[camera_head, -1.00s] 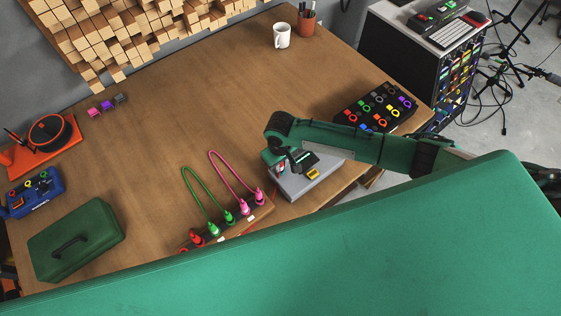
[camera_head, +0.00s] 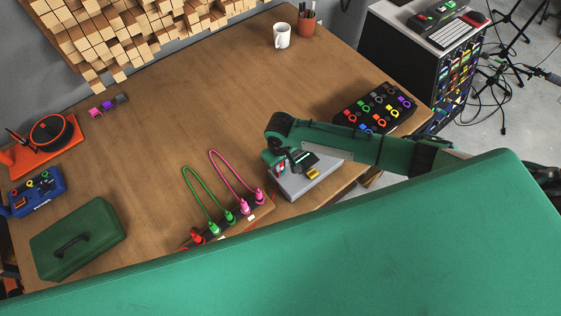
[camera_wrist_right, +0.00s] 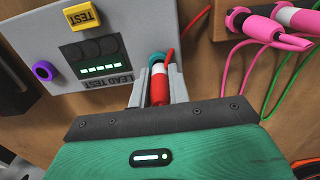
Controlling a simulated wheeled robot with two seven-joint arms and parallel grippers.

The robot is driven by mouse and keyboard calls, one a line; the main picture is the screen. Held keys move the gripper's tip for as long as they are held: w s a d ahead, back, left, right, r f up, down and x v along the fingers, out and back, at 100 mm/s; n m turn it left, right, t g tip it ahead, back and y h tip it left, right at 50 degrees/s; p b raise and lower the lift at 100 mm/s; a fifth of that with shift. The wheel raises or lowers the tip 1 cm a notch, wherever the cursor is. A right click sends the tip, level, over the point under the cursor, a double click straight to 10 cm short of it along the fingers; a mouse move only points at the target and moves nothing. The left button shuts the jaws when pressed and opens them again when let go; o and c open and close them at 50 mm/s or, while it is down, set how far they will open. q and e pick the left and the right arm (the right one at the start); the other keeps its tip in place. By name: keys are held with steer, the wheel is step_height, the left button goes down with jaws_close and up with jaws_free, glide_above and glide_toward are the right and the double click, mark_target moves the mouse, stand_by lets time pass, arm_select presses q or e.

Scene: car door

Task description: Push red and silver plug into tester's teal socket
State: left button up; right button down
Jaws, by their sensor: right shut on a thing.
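The tester (camera_head: 318,180) is a grey box at the table's front edge. It also shows in the right wrist view (camera_wrist_right: 120,22), with a yellow TEST button, a purple socket and a dark panel with lit green bars. My right gripper (camera_wrist_right: 158,78) is shut on the red and silver plug (camera_wrist_right: 160,88), holding it between two grey fingers. The plug lines up with the teal socket (camera_wrist_right: 156,58), its front end at the teal ring. I cannot tell how deep it sits. In the head view my right gripper (camera_head: 280,164) is over the tester's left side. My left gripper is out of view.
A rack with red, green and pink plugs (camera_head: 245,206) and looped cables stands left of the tester. A black tray of coloured connectors (camera_head: 376,107) lies to the right. A green toolbox (camera_head: 100,222) is at the left. The table's middle is clear.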

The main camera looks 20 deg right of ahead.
steer(key=shift+f, duration=0.6)
stand_by(0.3)
steer(key=c, duration=1.2)
jaws_free()
steer(key=shift+c, duration=0.2)
step_height(320, 180, up, 14)
steer(key=b, duration=0.3)
steer(key=shift+f, duration=0.1)
